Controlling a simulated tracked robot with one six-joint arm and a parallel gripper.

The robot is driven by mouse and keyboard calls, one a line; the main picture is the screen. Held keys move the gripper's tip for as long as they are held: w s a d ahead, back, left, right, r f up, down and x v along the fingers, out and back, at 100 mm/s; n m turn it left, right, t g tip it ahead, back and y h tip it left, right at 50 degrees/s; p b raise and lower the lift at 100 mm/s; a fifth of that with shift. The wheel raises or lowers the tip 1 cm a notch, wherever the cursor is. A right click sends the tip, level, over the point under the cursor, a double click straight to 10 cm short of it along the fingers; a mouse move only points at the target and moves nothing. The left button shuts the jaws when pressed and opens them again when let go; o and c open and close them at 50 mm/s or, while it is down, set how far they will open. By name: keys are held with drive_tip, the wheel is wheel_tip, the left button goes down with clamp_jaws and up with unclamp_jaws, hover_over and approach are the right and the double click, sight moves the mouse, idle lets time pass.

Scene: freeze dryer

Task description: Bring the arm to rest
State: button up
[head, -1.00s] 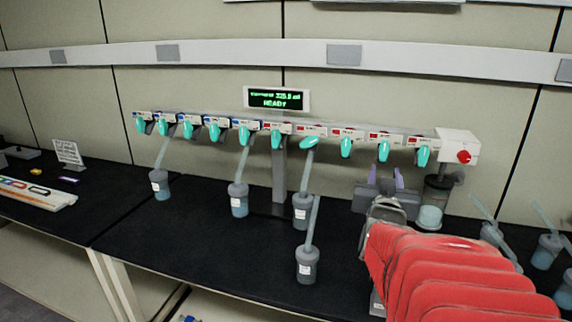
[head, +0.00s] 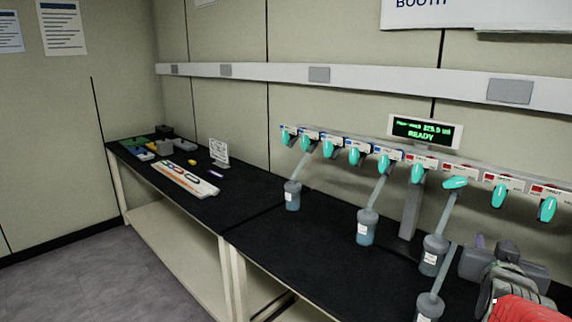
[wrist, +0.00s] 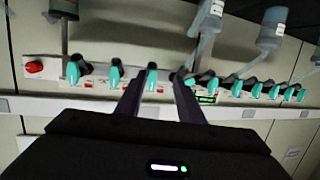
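My gripper shows in the wrist view (wrist: 157,80) with its two dark fingers apart and nothing between them. The wrist picture is upside down, and a teal valve (wrist: 151,78) appears beyond the gap between the fingers. In the head view my gripper (head: 493,242) is at the lower right, below the manifold's valves and just above the bench, with the red-sleeved arm (head: 525,308) behind it, cut off by the frame. Whether it touches anything cannot be told.
A display (head: 424,132) reads READY. A rack (head: 183,180) and small items lie on the left bench. Floor (head: 80,290) is clear at lower left.

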drive_tip(key=s+a+f+n+g+y, duration=0.1)
drive_tip(key=a+f+n+y, duration=0.2)
drive_tip(key=a, duration=0.7)
drive_tip(key=s+a+f+n+g+y, duration=0.15)
drive_tip(key=a+f+y, duration=0.25)
drive_tip(key=a, duration=0.7)
drive_tip(key=s+a+f+n+g+y, duration=0.2)
drive_tip(key=s+a+f+n+g, duration=0.1)
drive_tip(key=s+a, duration=0.7)
drive_tip(key=shift+s+f+g+y, duration=0.3)
drive_tip(key=shift+s+f+g, duration=0.25)
drive_tip(key=shift+s+f, duration=0.1)
